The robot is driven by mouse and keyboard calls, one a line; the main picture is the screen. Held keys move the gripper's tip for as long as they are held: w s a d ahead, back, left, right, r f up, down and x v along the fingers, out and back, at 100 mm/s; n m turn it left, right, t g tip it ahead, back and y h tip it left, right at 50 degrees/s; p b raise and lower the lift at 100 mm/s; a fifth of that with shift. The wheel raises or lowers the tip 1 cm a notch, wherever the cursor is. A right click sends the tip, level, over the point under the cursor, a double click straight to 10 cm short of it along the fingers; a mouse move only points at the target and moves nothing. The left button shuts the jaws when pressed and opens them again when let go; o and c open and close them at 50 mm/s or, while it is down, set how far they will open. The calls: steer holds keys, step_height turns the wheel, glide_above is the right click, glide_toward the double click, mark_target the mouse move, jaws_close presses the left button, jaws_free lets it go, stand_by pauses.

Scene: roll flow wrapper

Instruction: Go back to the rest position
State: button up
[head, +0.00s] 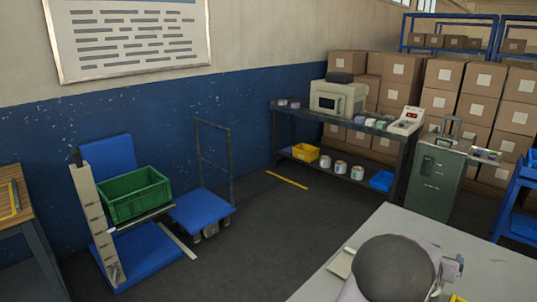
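A rounded dark grey cap on a pale grey-lilac body, which looks like part of my arm, stands at the bottom right over a light grey table (490,278). Small dark parts show at the right end of this body, but I cannot make out gripper fingers there. Whether anything is held does not show. The cap hides part of the table top.
A flat pale item (341,263) and a yellow piece (458,298) are by the arm. Beyond are a green cabinet (434,178), a dark bench (330,120) with bins, stacked cartons (400,68), a blue trolley (202,208) and a green crate (135,196). Mid-floor is clear.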

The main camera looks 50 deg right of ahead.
steer(key=w+a+n+t+y, duration=0.1)
steer(key=w+a+n, duration=0.15)
steer(key=w, duration=0.45)
steer(key=w+a+n+t+y+p, duration=0.1)
steer(key=w+a, duration=0.3)
steer(key=w, duration=0.2)
steer(key=w+a+n+t+y, duration=0.1)
steer(key=w+a+y, duration=0.1)
steer(key=w+a, duration=0.35)
steer(key=w+a+f+n+t+y+p, duration=0.1)
steer(key=w+a+f+n+y, duration=0.1)
steer(key=w+a, duration=0.6)
steer(key=w+a+f+n+y, duration=0.2)
steer(key=w+a, duration=0.4)
steer(key=a, duration=0.4)
steer(key=a+n+g+y+p, duration=0.1)
steer(key=a+n+y, duration=0.25)
steer(key=a, duration=1.35)
steer(key=s+a+n+g+y, duration=0.1)
steer(key=s+a, duration=0.3)
steer(key=a, duration=0.4)
steer(key=s+a+f+n+g+p, duration=0.1)
steer(key=s+a+n+g, duration=0.1)
steer(key=s+a, duration=0.3)
steer(key=a+n, duration=0.1)
steer(key=a, duration=0.2)
steer(key=shift+a+f+n+y, duration=0.2)
steer(key=shift+f+n+y, duration=0.1)
steer(key=shift+y, duration=0.05)
